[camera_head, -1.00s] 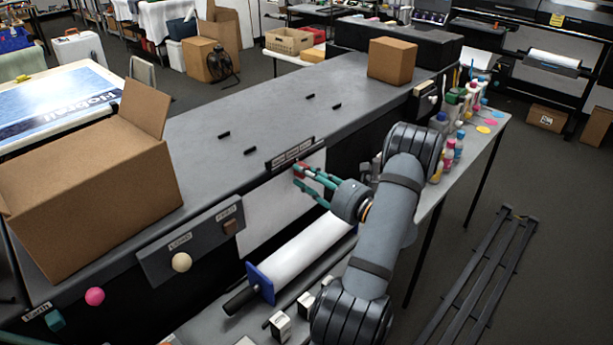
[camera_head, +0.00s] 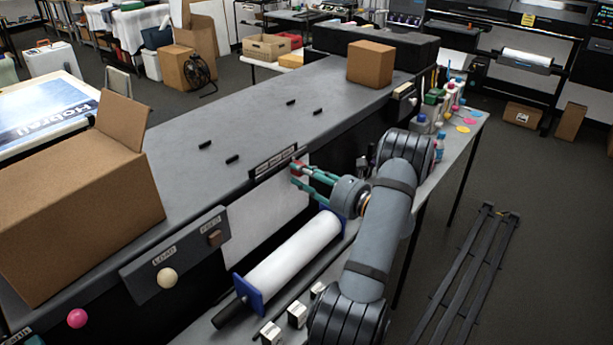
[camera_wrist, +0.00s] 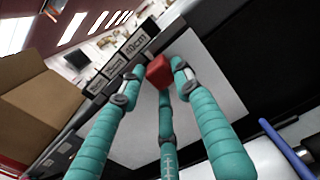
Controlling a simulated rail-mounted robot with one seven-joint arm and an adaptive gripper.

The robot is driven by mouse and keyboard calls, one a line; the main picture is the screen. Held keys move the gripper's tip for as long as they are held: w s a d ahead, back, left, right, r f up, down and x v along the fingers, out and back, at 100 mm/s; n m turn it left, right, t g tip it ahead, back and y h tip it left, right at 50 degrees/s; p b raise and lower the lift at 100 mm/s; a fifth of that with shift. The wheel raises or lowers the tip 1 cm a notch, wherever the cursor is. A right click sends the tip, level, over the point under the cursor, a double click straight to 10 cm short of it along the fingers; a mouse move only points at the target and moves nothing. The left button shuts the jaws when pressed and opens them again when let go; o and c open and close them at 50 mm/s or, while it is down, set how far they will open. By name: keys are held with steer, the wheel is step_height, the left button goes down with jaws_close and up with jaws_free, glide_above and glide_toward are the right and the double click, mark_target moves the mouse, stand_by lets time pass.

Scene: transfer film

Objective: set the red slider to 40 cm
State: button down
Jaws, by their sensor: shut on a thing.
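The red slider (camera_head: 296,165) sits on the front edge of the grey machine, by the right end of the dark label strip (camera_head: 273,160). In the wrist view the red slider (camera_wrist: 159,71) is a small red block between my teal fingertips, beside the "40cm" label (camera_wrist: 140,39), the last label at that end. Two other labels lie further left along the strip; their text is too small to read surely. My gripper (camera_head: 298,173) is shut on the red slider, and its fingers also show in the wrist view (camera_wrist: 157,85).
A white roll (camera_head: 295,255) with blue end flanges lies below my gripper. An open cardboard box (camera_head: 80,210) stands on the machine at left, a closed one (camera_head: 370,64) at the far end. The machine top between the boxes is mostly clear.

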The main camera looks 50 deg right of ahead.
steer(key=c, duration=1.4)
jaws_free()
steer(key=shift+c, duration=0.2)
steer(key=s, duration=1.2)
steer(key=shift+a, duration=0.15)
steer(key=shift+r, duration=0.1)
